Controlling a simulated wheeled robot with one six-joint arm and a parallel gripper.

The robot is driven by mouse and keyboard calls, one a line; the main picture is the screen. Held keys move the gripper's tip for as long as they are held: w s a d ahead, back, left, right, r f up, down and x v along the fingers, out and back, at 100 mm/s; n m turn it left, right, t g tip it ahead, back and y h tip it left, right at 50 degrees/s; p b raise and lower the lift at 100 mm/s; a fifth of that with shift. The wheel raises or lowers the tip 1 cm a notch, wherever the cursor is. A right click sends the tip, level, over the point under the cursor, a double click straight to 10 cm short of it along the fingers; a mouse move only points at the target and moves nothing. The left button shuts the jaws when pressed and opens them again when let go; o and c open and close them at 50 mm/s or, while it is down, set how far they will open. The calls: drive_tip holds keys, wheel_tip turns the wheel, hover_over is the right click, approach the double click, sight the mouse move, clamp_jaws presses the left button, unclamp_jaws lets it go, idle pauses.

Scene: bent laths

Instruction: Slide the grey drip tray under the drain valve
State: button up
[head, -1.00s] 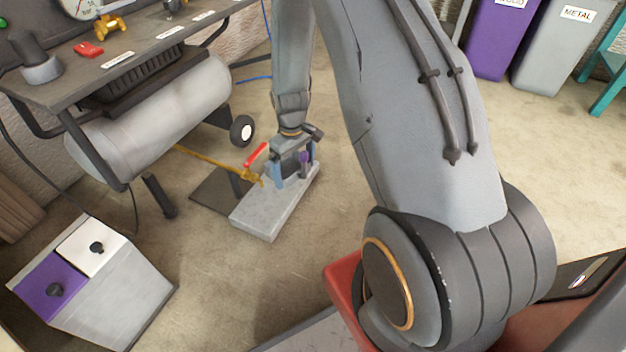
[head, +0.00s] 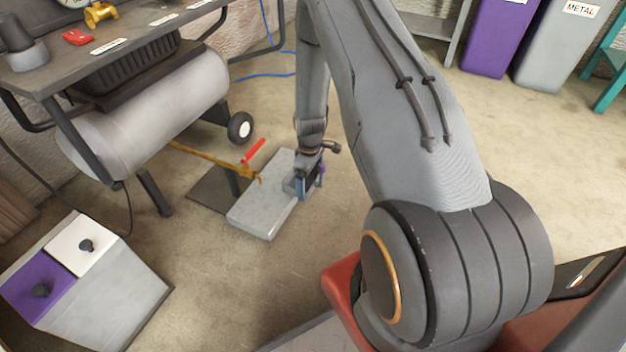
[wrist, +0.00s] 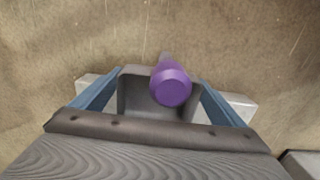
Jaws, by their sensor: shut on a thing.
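The grey drip tray (head: 262,210) is a flat pale slab on the floor. The yellow drain valve (head: 248,171) with its red lever (head: 253,151) reaches over the tray's left edge in the head view. My gripper (head: 305,188) is low at the tray's right long side, covering part of that edge; I cannot tell whether they touch. In the wrist view my gripper (wrist: 160,100) has its blue fingers either side of a dark grey piece with a purple knob (wrist: 171,86). Pale ends show outside the fingers; what they belong to is unclear.
A dark floor plate (head: 210,190) lies left of the tray. The compressor tank (head: 150,115) and its wheel (head: 240,127) stand beyond it. A sloped box (head: 120,290) with white and purple panels is at lower left. Floor to the right is clear up to the bins (head: 495,40).

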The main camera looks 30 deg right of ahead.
drive_tip(key=shift+w+a+b, duration=0.15)
drive_tip(key=shift+a+b, duration=0.25)
drive_tip(key=shift+a, duration=1.95)
drive_tip(key=shift+w+a+b, duration=0.15)
drive_tip(key=shift+a+b, duration=0.3)
drive_tip(key=shift+a, duration=1.9)
drive_tip(key=shift+w+a+b, duration=0.15)
drive_tip(key=shift+a+b, duration=0.25)
drive_tip(key=shift+a, duration=1.95)
drive_tip(key=shift+a+f, duration=0.1)
drive_tip(key=shift+f, duration=0.35)
drive_tip(key=o, duration=0.8)
drive_tip(key=shift+r, duration=0.1)
